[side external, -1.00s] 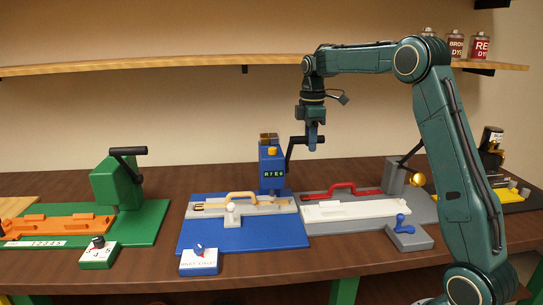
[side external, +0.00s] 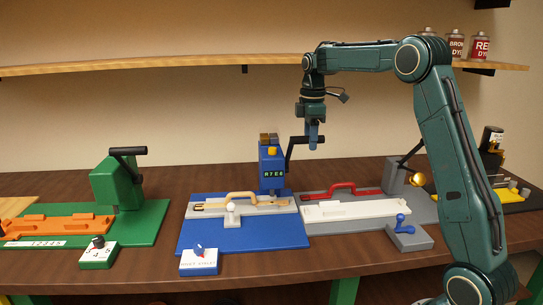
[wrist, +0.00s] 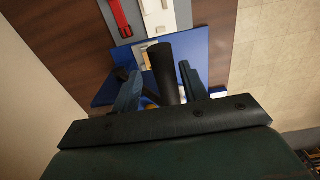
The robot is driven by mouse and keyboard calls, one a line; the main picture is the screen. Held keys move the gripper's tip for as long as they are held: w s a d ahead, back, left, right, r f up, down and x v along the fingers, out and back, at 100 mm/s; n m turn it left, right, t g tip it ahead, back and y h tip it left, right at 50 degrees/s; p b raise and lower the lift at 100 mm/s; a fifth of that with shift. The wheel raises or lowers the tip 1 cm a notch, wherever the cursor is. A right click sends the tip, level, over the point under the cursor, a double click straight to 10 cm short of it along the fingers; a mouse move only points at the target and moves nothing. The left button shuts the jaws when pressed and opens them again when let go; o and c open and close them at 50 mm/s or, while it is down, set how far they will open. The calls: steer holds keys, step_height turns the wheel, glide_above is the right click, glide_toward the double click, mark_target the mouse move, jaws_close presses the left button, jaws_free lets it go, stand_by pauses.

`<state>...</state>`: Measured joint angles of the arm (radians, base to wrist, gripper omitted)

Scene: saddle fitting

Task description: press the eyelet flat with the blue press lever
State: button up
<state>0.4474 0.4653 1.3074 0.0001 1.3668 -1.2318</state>
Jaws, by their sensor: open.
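The blue press (side external: 272,168) stands at the back of its blue base plate (side external: 240,240). Its lever (side external: 301,140) has a black grip and reaches out to the right. My gripper (side external: 313,142) hangs pointing down at the lever's grip. In the wrist view the open fingers (wrist: 160,84) stand on either side of the black lever grip (wrist: 162,70), with a gap showing on both sides.
A green press (side external: 117,183) stands at the left. A grey station (side external: 340,230) with a red handle (side external: 355,188) and a white strip (side external: 350,210) sits to the right. A shelf (side external: 170,61) runs behind.

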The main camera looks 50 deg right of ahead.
steer(key=shift+r, duration=2.8)
steer(key=shift+s+a+r, duration=0.1)
steer(key=shift+a, duration=0.05)
steer(key=shift+s+a+r, duration=0.1)
steer(key=shift+a, duration=0.1)
steer(key=s+a+r+m+t, duration=0.3)
steer(key=s+a+m, duration=0.1)
steer(key=s+a, duration=0.8)
steer(key=s+a+f+m+t, duration=0.1)
steer(key=s+a+f+m, duration=0.1)
steer(key=s+a+f, duration=0.2)
steer(key=s+a+f+m+t, duration=0.1)
steer(key=s+a+f+m, duration=0.2)
steer(key=s, duration=0.8)
steer(key=shift+a+f+t, duration=0.3)
steer(key=shift+a+f, duration=0.5)
steer(key=shift+a, duration=0.25)
